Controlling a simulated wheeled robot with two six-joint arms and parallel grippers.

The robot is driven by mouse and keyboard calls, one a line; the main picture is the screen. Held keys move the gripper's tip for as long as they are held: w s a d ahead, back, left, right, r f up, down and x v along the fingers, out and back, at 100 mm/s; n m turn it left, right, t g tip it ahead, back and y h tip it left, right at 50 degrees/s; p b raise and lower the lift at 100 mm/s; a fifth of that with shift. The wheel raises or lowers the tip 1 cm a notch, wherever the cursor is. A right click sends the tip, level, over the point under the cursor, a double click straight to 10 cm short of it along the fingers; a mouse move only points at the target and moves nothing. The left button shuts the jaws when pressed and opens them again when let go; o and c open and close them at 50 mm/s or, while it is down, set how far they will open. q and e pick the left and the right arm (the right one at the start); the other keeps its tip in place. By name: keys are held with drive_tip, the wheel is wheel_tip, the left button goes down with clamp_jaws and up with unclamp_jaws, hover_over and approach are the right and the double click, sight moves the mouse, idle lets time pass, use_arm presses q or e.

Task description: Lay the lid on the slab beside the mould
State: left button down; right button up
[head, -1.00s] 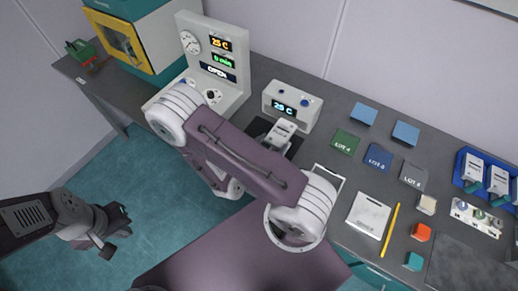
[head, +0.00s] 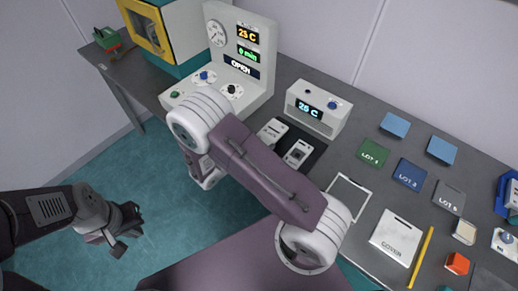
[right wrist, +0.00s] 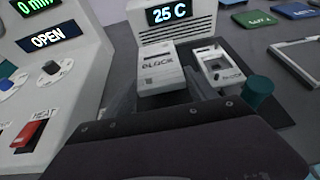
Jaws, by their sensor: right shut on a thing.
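The pale lid (head: 272,131) is over the left part of the black slab (head: 315,158), left of the mould (head: 298,153). The mould is open, with a dark cavity on top. In the right wrist view the lid (right wrist: 160,62) lies between the fingers of my right gripper (right wrist: 162,86), which is shut on it. The mould (right wrist: 222,68) is just right of it, apart. Whether the lid touches the slab, I cannot tell. My right arm hides the right gripper in the head view. My left gripper (head: 124,234) is open and empty, off the bench over the floor.
A cooling unit showing 25 C (head: 318,108) stands behind the slab. The rheometer (head: 240,60) stands left, close to my right arm. Right of the slab lie an empty frame (head: 347,195), lot sheets (head: 373,153) and a white cover (head: 397,238).

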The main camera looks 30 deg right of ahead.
wheel_tip(320, 180, down, 4)
drive_tip(key=shift+r, duration=0.2)
drive_tip(key=shift+w+f, duration=0.1)
drive_tip(key=shift+f, duration=0.15)
drive_tip(key=shift+f, duration=0.25)
drive_tip(key=o, duration=1.7)
drive_tip(key=shift+r, duration=0.1)
drive_tip(key=shift+r, duration=0.1)
